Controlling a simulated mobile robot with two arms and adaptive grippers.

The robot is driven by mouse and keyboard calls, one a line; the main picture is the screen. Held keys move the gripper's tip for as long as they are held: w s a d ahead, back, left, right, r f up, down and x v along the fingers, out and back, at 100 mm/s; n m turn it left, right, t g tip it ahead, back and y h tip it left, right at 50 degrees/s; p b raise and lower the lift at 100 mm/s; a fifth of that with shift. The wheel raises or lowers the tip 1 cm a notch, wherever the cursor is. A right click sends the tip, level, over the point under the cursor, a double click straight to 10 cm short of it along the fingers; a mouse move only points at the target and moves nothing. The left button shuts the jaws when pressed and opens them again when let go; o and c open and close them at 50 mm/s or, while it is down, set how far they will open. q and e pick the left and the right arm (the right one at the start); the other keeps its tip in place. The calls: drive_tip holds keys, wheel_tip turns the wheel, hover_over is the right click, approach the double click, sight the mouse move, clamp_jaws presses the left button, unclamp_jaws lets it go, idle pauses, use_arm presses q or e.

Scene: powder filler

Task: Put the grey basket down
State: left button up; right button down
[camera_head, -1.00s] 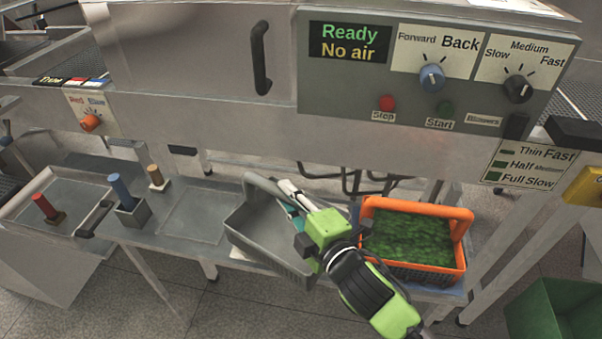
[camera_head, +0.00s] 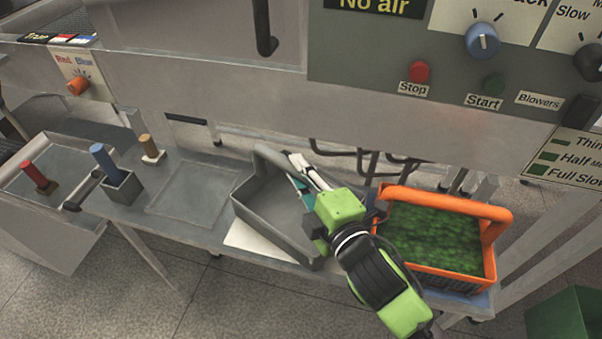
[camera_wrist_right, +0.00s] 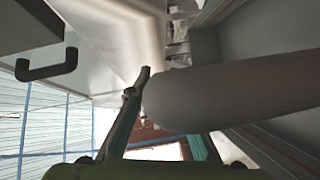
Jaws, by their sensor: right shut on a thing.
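The grey basket (camera_head: 268,233) is at the middle of the low metal shelf in the head view, upright, and looks empty. It sits over a pale flat patch (camera_head: 250,241); I cannot tell whether its bottom touches the shelf. My right gripper (camera_head: 302,172) reaches in from the lower right and is shut on the basket's arched handle, covering part of the handle and the basket's right side. In the right wrist view the thick grey handle (camera_wrist_right: 230,88) runs across the fingers. My left gripper is not in view.
An orange basket (camera_head: 405,262) full of green material stands close on the right. To the left are a bare square plate (camera_head: 195,190), a blue peg (camera_head: 104,160), a brass peg (camera_head: 148,146) and a red peg (camera_head: 35,174). The machine's panel (camera_head: 400,130) overhangs behind.

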drive_tip(key=shift+s+r, duration=0.15)
drive_tip(key=shift+r, duration=0.05)
drive_tip(key=shift+s+a, duration=0.1)
drive_tip(key=shift+f, duration=0.1)
drive_tip(key=c, duration=2.1)
unclamp_jaws()
drive_tip(key=shift+f, duration=0.15)
drive_tip(key=shift+c, duration=0.2)
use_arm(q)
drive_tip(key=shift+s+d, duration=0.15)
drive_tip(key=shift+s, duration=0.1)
use_arm(e)
drive_tip(key=shift+o, duration=1.3)
